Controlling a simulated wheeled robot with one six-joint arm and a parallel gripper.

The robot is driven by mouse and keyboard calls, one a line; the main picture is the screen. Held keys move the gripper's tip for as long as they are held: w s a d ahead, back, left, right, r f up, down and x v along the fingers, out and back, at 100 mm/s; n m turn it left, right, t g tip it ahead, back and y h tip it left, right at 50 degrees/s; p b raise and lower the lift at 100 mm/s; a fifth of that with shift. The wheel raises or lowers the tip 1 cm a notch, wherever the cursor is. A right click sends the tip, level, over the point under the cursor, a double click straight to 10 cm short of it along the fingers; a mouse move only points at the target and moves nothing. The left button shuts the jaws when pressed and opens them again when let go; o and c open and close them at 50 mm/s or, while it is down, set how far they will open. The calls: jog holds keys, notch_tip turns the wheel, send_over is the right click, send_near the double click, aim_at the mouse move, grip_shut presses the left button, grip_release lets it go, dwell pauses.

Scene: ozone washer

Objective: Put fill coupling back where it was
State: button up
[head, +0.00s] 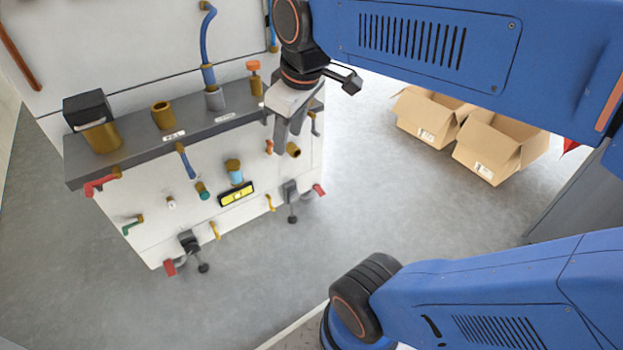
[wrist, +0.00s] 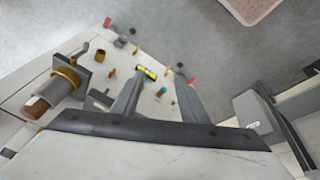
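I cannot tell for certain which fitting is the fill coupling. A grey coupling (head: 214,98) on a blue hose (head: 207,40) stands on the washer's dark ledge (head: 140,143), beside an empty-looking brass socket (head: 163,115). On the white front panel, a short blue hose (head: 186,162) ends in a teal fitting (head: 202,191), next to a brass-and-light-blue fitting (head: 235,172). My gripper (head: 289,142) points down near the ledge's right end, fingers apart with nothing visible between them. In the wrist view, the open fingers (wrist: 159,74) show with the panel beyond.
A black box on a brass base (head: 90,112) and an orange-topped valve (head: 254,78) stand on the ledge. A brass port (head: 293,150) sticks out close to my fingers. Clamps with red handles (head: 170,267) sit low. Cardboard boxes (head: 500,140) stand right; the grey floor between is clear.

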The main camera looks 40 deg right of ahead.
jog(key=s+f+m+t, duration=0.1)
jog(key=s+f+m, duration=0.4)
jog(key=f, duration=0.3)
jog(key=shift+s+d+f, duration=0.25)
jog(key=shift+s+d, duration=0.15)
jog(key=shift+s, duration=0.5)
